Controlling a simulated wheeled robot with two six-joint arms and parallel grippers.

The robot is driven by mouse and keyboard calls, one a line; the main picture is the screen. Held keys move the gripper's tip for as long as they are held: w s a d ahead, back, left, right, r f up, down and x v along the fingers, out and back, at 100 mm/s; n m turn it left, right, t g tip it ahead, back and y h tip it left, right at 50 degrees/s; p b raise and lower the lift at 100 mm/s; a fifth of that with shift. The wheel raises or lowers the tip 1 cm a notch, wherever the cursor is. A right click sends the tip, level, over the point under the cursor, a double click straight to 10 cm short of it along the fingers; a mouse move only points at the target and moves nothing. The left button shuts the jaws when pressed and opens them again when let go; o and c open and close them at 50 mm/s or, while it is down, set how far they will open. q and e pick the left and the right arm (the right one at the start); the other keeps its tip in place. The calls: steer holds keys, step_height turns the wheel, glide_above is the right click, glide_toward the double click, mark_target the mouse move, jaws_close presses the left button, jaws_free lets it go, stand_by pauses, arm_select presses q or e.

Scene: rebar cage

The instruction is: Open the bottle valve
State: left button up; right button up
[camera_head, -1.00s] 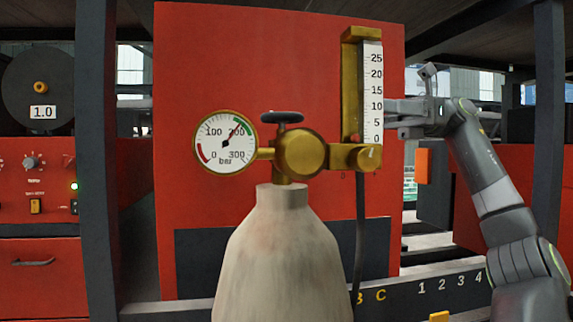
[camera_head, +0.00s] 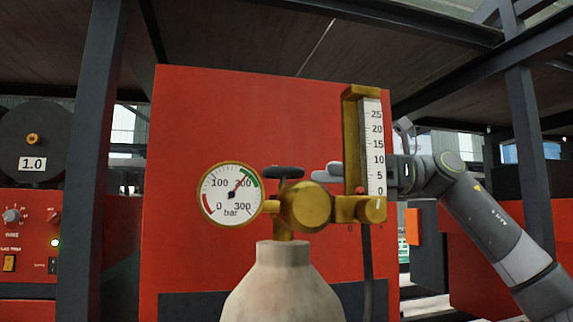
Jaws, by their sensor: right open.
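The gas bottle (camera_head: 283,285) stands upright in front of the red cabinet, its lower part out of view. A brass regulator (camera_head: 305,207) sits on its neck, with a round pressure gauge (camera_head: 231,194) at its left. The needle points near 200 bar. The dark bottle valve handwheel (camera_head: 284,172) is on top of the stem. My right gripper (camera_head: 322,174) reaches in from the right behind the flow scale. Its fingertips show just right of the handwheel, apart from it. The gripper is open, and the scale hides part of it. My left gripper is not in view.
The flow scale (camera_head: 373,147) on its brass column stands between my right wrist and the handwheel. A red cabinet (camera_head: 200,110) is behind the bottle. Dark posts (camera_head: 92,160) stand on both sides. A black hose hangs below the regulator.

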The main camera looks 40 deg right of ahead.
mark_target(287, 173)
steer(key=p+x, duration=0.3)
steer(key=x, duration=0.4)
steer(key=shift+r+p, duration=0.2)
steer(key=shift+p, duration=0.15)
steer(key=shift+w+a+f+p, duration=0.2)
steer(key=shift+w+a+p, duration=0.1)
steer(key=shift+w+a, duration=0.05)
steer(key=c, duration=1)
